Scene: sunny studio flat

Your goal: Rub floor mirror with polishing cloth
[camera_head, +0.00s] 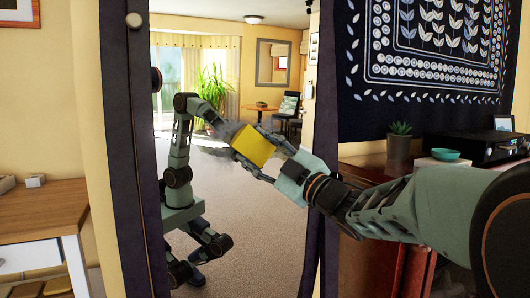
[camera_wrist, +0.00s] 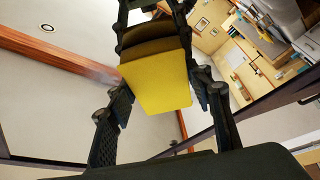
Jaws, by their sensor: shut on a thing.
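The floor mirror (camera_head: 258,232) is a tall pane in a dark frame, filling the middle of the head view and reflecting the room and my own arm. My gripper (camera_head: 268,155) reaches in from the right and is shut on the yellow polishing cloth (camera_head: 253,146), in front of the glass. In the wrist view, the cloth (camera_wrist: 155,82) is between the fingers (camera_wrist: 160,95), with a mirrored gripper beyond it. The cloth is very close to the glass; I cannot tell whether it touches. A faint greyish haze shows beside the cloth.
A wooden desk (camera_head: 35,215) stands at the left. At the right, a reddish-brown cabinet (camera_head: 385,262) holds a potted plant (camera_head: 400,141), a teal bowl (camera_head: 446,154) and a black device (camera_head: 478,147). A dark patterned hanging (camera_head: 425,60) covers the wall above. The chair and tall plant show in the glass.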

